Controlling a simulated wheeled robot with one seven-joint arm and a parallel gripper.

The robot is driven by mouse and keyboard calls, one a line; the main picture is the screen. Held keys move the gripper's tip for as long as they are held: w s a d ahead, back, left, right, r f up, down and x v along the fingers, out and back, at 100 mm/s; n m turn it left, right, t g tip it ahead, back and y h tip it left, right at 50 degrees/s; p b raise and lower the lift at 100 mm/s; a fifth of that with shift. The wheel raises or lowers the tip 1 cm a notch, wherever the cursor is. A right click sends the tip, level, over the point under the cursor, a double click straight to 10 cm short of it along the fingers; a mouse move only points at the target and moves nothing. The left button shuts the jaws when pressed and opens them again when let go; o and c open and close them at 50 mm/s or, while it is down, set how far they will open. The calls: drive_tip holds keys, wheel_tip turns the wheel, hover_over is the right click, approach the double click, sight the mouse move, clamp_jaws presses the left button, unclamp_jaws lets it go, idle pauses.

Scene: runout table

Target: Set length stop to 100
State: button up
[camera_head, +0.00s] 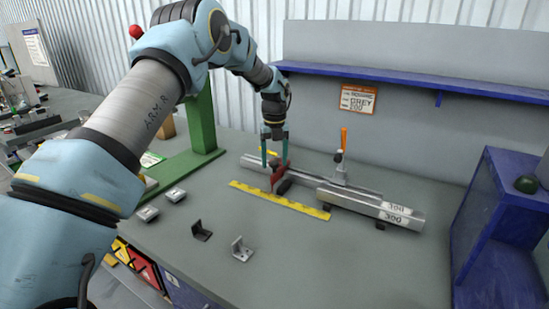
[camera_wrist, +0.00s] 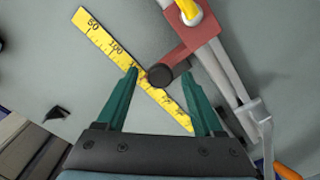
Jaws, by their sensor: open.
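The red length stop (camera_head: 279,178) sits on the grey rail (camera_head: 250,162), with a black knob on its near side. In the wrist view the red block (camera_wrist: 184,36) has a yellow lever (camera_wrist: 190,10) on top, and its dark round knob (camera_wrist: 160,77) shows between my fingertips, over the ruler. The yellow ruler (camera_head: 300,206) lies along the rail; in the wrist view the ruler (camera_wrist: 95,30) reads 100 a little to the upper left of the knob. My gripper (camera_head: 275,161) is open, its teal fingers (camera_wrist: 163,73) straddling the stop's area. Contact cannot be told.
A grey bar (camera_head: 375,209) marked 300 lies right of the stop. A clamp with an orange handle (camera_head: 344,138) stands behind the rail. A sign (camera_head: 358,98) reads square, grey, 200. Small brackets (camera_head: 241,250) lie in front. A green post (camera_head: 200,120) stands left; a blue cabinet (camera_head: 505,225) right.

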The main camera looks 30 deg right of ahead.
clamp_jaws()
idle(0.5)
idle(0.8)
